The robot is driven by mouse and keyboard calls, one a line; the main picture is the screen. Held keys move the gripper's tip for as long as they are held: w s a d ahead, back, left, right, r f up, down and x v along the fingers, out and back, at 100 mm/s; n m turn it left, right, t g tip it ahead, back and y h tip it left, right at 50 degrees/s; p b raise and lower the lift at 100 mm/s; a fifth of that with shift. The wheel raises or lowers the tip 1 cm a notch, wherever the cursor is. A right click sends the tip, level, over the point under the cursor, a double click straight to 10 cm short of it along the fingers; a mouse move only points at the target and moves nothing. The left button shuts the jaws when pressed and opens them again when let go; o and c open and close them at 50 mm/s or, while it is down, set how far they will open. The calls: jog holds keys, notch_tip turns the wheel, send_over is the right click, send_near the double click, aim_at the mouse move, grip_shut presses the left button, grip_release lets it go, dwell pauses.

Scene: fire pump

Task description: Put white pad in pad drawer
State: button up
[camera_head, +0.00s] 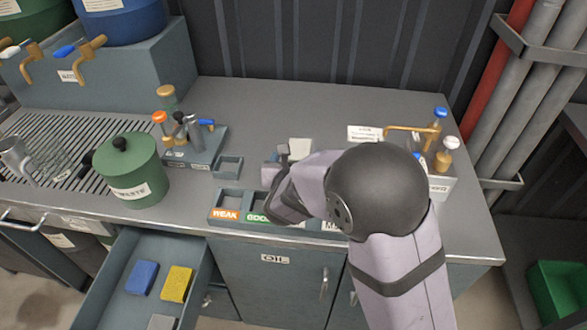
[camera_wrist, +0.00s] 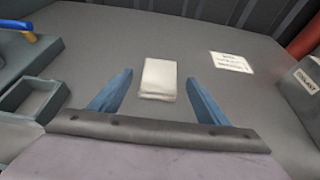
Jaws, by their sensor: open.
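The white pad (camera_wrist: 158,78) lies flat on the grey countertop, between and a little beyond my gripper's fingers in the wrist view. It also shows in the head view (camera_head: 300,149), just past my gripper. My gripper (camera_wrist: 158,88) is open and empty, with its two blue fingers on either side of the pad's near end. In the head view my gripper (camera_head: 274,168) is partly hidden by my own wrist. An open drawer (camera_head: 112,283) at the lower left holds a blue pad (camera_head: 142,278) and a yellow pad (camera_head: 176,284). A greyish piece (camera_head: 162,322) is partly cut off there.
A green waste pot (camera_head: 133,172) stands left of my arm. A sorting tray (camera_head: 226,214) with labelled compartments lies at the counter's front edge. A small empty grey tray (camera_head: 229,166) and a bottle rack (camera_head: 190,150) stand to the left.

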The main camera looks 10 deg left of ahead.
jog(key=v, duration=0.8)
jog(key=shift+s+b, duration=0.1)
jog(key=shift+b, duration=0.25)
jog(key=shift+o, duration=0.5)
jog(key=b, duration=0.2)
send_near(300, 145)
jog(key=shift+w+d+f, duration=0.2)
jog(key=shift+w+d, duration=0.05)
jog(key=shift+w, duration=0.85)
jog(key=shift+a+p+x, duration=0.15)
jog(key=shift+p+x, duration=0.4)
jog(key=shift+x, duration=1.15)
jog(key=shift+a+p+x, duration=0.15)
jog(key=shift+p+x, duration=0.4)
jog(key=shift+x, duration=1.15)
jog(key=shift+s+f, duration=0.1)
jog(key=shift+f, duration=0.05)
jog(key=shift+c, duration=0.5)
